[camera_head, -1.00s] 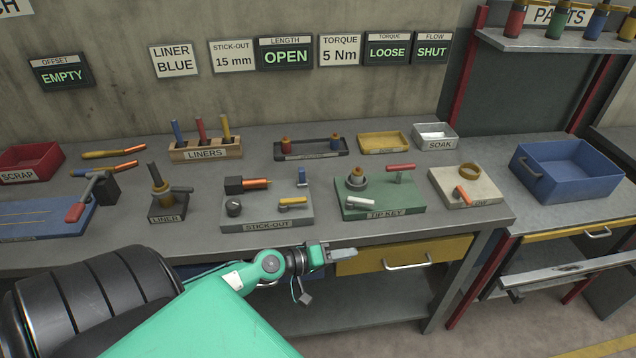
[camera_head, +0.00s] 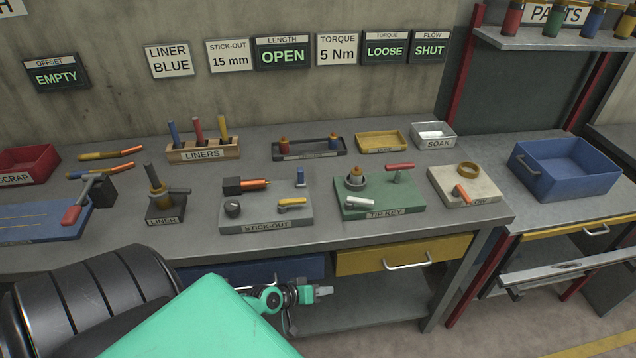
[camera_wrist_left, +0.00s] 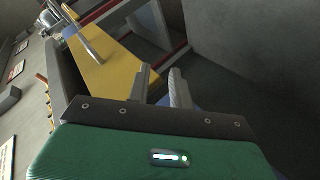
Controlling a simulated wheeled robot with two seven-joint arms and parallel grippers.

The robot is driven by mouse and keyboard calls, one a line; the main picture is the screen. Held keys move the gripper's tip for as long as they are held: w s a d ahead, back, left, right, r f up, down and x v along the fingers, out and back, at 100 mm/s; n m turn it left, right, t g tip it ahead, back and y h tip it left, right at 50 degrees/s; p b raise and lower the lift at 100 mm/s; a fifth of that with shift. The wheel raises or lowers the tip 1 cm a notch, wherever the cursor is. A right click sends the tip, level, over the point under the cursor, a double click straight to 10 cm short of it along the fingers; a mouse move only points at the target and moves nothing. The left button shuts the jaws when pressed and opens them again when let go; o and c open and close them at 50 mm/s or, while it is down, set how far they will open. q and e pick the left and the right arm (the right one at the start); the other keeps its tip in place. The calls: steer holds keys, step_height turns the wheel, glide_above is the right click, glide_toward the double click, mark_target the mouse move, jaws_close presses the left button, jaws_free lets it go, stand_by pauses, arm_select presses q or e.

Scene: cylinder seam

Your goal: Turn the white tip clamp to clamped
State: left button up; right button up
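The white tip clamp (camera_head: 360,203) is a short white lever lying on the front of the green TIP KEY board (camera_head: 405,203). A round grey socket with a brown top (camera_head: 356,176) and a red-handled lever (camera_head: 400,167) stand behind it on the same board. My left gripper (camera_head: 323,291) is in front of the bench, below its top and well short of the clamp. In the left wrist view its two fingers (camera_wrist_left: 162,88) are apart with nothing between them. My right gripper is in neither view.
The bench's front edge and the yellow drawer (camera_head: 360,262) with its handle lie between my left gripper and the board. The STICK-OUT board (camera_head: 265,213) is left of the green board, the pale board (camera_head: 480,190) right. Signs above read torque LOOSE and flow SHUT.

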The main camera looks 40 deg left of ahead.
arm_select(q)
steer(key=shift+s+a+f, duration=0.15)
steer(key=shift+f, duration=0.35)
steer(key=shift+s+a+f, duration=0.1)
steer(key=shift+f, duration=0.4)
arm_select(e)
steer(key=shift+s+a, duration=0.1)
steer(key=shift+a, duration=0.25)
